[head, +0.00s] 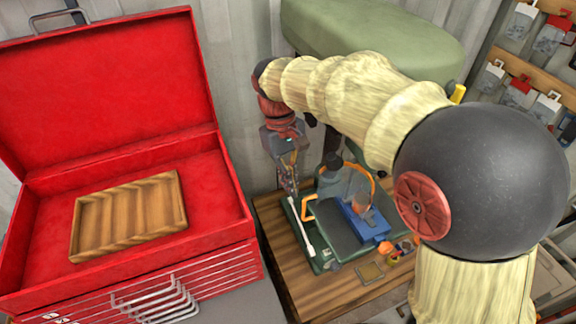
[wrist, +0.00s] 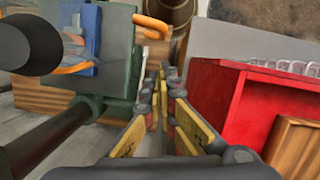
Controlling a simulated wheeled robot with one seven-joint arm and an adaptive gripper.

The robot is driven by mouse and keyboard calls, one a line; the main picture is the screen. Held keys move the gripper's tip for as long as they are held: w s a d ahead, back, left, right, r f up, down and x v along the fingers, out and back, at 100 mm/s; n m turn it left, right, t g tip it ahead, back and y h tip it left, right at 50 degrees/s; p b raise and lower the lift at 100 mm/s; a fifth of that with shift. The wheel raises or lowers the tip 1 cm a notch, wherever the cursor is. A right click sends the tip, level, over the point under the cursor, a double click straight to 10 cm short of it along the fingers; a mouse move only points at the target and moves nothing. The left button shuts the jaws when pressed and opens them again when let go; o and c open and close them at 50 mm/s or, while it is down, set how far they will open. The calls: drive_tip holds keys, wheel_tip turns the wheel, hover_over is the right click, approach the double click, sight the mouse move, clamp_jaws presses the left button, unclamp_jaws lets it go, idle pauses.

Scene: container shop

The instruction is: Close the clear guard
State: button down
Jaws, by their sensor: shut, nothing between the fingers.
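The machine has a large rounded green head (head: 375,35) and a dark green base (head: 330,240) on a wooden bench. A greyish see-through piece (head: 345,184), which looks like the clear guard, stands over the blue block (head: 362,222) with orange edging near it. Its exact opening angle is hard to tell. My gripper (head: 292,188) points down at the left of the machine, apart from the guard.
An open red tool chest (head: 235,225) holding a wooden tray (head: 130,215) stands close left of my gripper. Small orange items (head: 395,255) lie at the bench front. A wall rack (head: 520,60) hangs at the far right. A narrow gap separates chest and bench.

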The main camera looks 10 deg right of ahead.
drive_tip(key=shift+s+d+r, duration=0.1)
drive_tip(key=shift+s+d, duration=0.35)
drive_tip(key=shift+s, duration=0.35)
drive_tip(key=shift+s+d+r, duration=0.1)
drive_tip(key=shift+s+d, duration=0.3)
drive_tip(key=shift+s, duration=0.4)
